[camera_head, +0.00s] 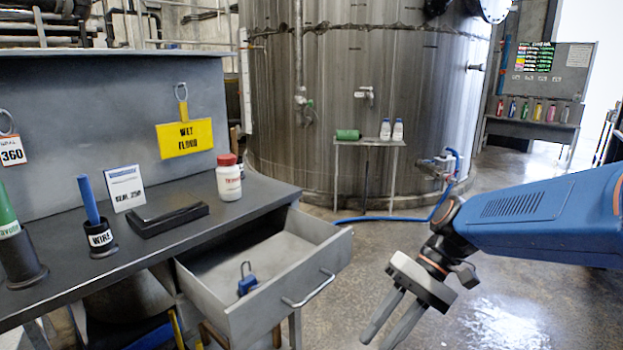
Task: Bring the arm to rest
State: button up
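My gripper (389,322) hangs on the end of my blue arm at the lower right, pointing down and to the left. Its two grey fingers are apart, with nothing seen between them. It is in free air, to the right of an open drawer (325,250) and apart from it. The tips are close to the bottom edge of the view.
The grey workbench (255,200) holds a white bottle with a red cap (229,178), a black tray (168,218) and a blue-handled tool (88,200). A blue padlock (247,280) lies in the drawer. A steel tank (400,60) stands behind a small table.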

jog(key=s+d+t+h, duration=0.3)
jog(key=d+t, duration=0.1)
jog(key=d, duration=0.4)
jog(key=s+d+t+h, duration=0.3)
jog(key=d+t+h, duration=0.1)
jog(key=d, duration=0.3)
jog(key=shift+d+f+t, duration=0.4)
